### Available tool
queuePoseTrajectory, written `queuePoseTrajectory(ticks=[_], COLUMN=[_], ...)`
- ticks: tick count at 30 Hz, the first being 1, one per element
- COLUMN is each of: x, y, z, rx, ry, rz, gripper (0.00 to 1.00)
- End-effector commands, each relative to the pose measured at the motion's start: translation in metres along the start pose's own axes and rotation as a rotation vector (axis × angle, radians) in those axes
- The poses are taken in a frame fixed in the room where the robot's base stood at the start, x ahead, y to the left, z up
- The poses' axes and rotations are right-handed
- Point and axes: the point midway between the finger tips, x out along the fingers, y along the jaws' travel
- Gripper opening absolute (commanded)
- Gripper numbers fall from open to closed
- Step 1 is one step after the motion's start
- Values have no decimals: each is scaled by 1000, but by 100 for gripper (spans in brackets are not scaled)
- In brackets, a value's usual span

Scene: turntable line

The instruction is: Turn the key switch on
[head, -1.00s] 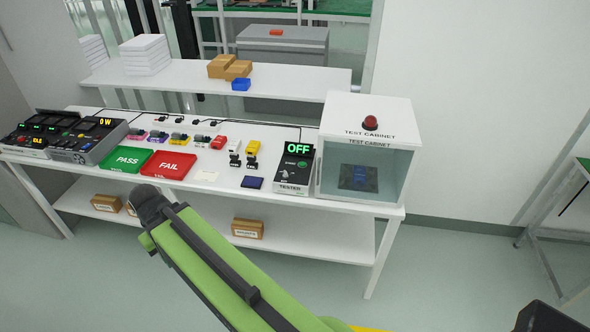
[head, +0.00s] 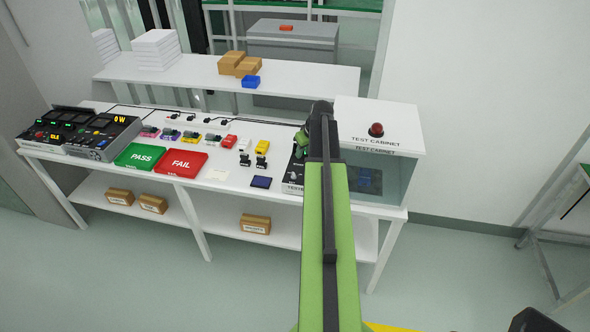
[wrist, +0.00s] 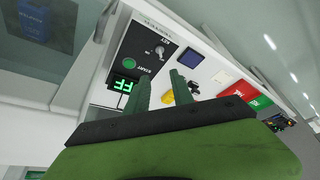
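The black tester box (head: 292,184) stands on the white bench, left of the test cabinet, partly hidden behind my arm. In the wrist view the tester panel (wrist: 138,45) appears turned around, with a small silver key switch (wrist: 159,50), a round green button (wrist: 128,63) and a lit green display (wrist: 124,87) that reads OFF. My gripper (wrist: 160,78) is open and empty. Its two green fingers are apart, pointing toward the panel near the key switch, with no contact visible. In the head view my gripper (head: 303,148) is over the tester, its fingers largely hidden.
The glass-fronted test cabinet (head: 376,148) with a red lamp stands close on the right. A dark blue block (head: 261,182) and yellow and white parts lie left of the tester. The green PASS tray (head: 141,156) and red FAIL tray (head: 181,163) are further left.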

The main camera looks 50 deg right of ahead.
Motion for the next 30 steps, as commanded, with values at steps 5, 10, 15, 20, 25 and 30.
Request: queuePoseTrajectory(ticks=[5,10,15,20,25,30], x=[12,39,77,112,150,174], y=[-1,-2,-2,-2,-3,-3], z=[1,2,3,3,2,1], rx=[-1,-2,-3,-2,-3,-3], ry=[-1,-2,-2,-2,-2,-2], rz=[-1,-1,-1,-1,-1,-2], gripper=[29,29,29,29,29,29])
